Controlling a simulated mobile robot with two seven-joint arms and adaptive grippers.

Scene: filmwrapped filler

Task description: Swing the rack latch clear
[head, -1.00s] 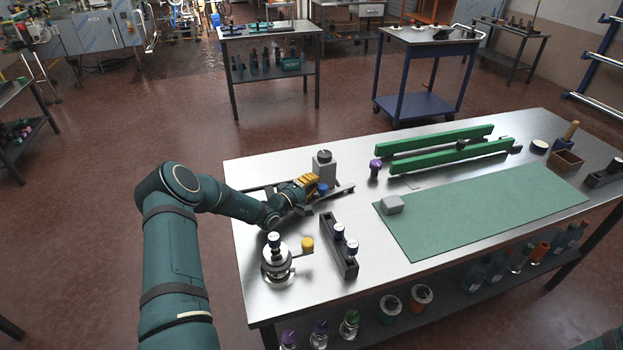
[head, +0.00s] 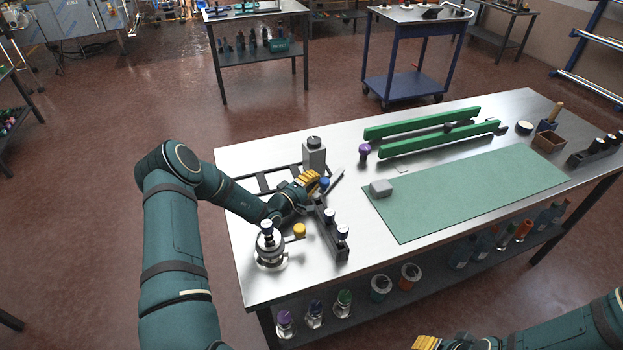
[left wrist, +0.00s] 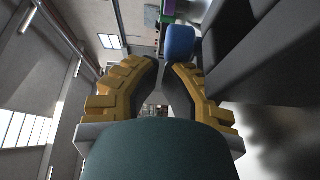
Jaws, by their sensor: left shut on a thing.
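My left gripper (head: 314,184) is low over the left part of the bench, with its yellow fingers closed in beside a small blue knob (head: 324,183). It is shut on a part that its fingers mostly hide, apparently the latch. A thin dark bar (head: 336,181) slants out to the right of the fingers. The dark flat rack frame (head: 262,183) lies behind the wrist. In the left wrist view the blue knob (left wrist: 180,45) shows at the fingertips (left wrist: 162,72). My right gripper (head: 428,342) is cut off at the bottom edge.
A metal pot (head: 269,250) and yellow knob (head: 299,230) are front left. The green mat (head: 460,195) is mostly bare.

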